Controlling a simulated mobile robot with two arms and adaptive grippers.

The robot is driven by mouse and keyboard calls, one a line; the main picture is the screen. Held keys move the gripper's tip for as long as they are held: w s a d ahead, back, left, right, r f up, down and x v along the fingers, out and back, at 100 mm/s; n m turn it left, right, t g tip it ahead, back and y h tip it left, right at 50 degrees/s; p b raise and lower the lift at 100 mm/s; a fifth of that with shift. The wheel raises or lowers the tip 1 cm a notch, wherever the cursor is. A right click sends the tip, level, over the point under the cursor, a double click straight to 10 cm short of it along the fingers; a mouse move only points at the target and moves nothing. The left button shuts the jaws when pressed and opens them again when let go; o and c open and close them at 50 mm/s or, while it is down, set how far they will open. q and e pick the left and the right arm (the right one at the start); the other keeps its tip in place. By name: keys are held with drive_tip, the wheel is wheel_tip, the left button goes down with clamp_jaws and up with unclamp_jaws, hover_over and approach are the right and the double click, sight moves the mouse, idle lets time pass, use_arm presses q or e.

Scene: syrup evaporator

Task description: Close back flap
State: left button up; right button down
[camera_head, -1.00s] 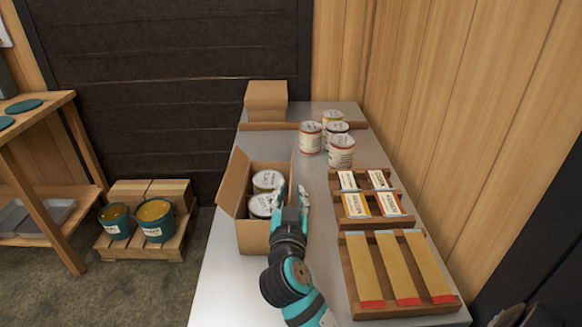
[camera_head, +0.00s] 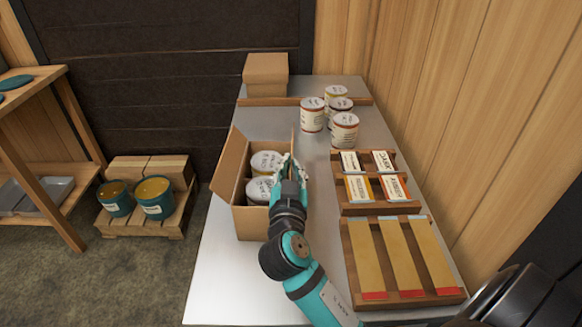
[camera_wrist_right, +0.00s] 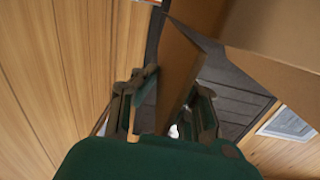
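An open cardboard box (camera_head: 264,222) stands on the metal table with two white-lidded cans (camera_head: 265,163) in it. Its left flap (camera_head: 230,166) leans outward. A thin flap edge stands up at its right side. My right gripper (camera_head: 290,168) is at the box's right edge and hides part of that side. In the right wrist view a cardboard flap (camera_wrist_right: 178,70) stands between the fingers of my right gripper (camera_wrist_right: 172,95), which look apart; firm contact is not clear. Which flap counts as the back one is unclear. My left gripper is out of view.
A closed carton (camera_head: 265,80) and several labelled cans (camera_head: 345,131) stand farther back. A wooden tray of small packs (camera_head: 378,208) and a tray of long strips (camera_head: 440,292) lie to the right. The table's left front (camera_head: 225,280) is bare.

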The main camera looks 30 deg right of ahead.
drive_tip(key=shift+a, duration=0.1)
idle(0.3)
drive_tip(key=shift+w+a+n, duration=0.1)
drive_tip(key=shift+w+n, duration=0.05)
drive_tip(key=shift+n, duration=0.35)
drive_tip(key=shift+w+a+f+n+p, duration=0.1)
drive_tip(key=shift+w+a+n+p, duration=0.2)
drive_tip(key=shift+n, duration=0.7)
drive_tip(key=shift+w+a+f+n+p, duration=0.15)
drive_tip(key=shift+a+n, duration=0.25)
drive_tip(key=shift+n, duration=0.6)
drive_tip(key=shift+w+a+f+n+p, duration=0.1)
drive_tip(key=shift+w+a+n, duration=0.25)
drive_tip(key=shift+n, duration=0.65)
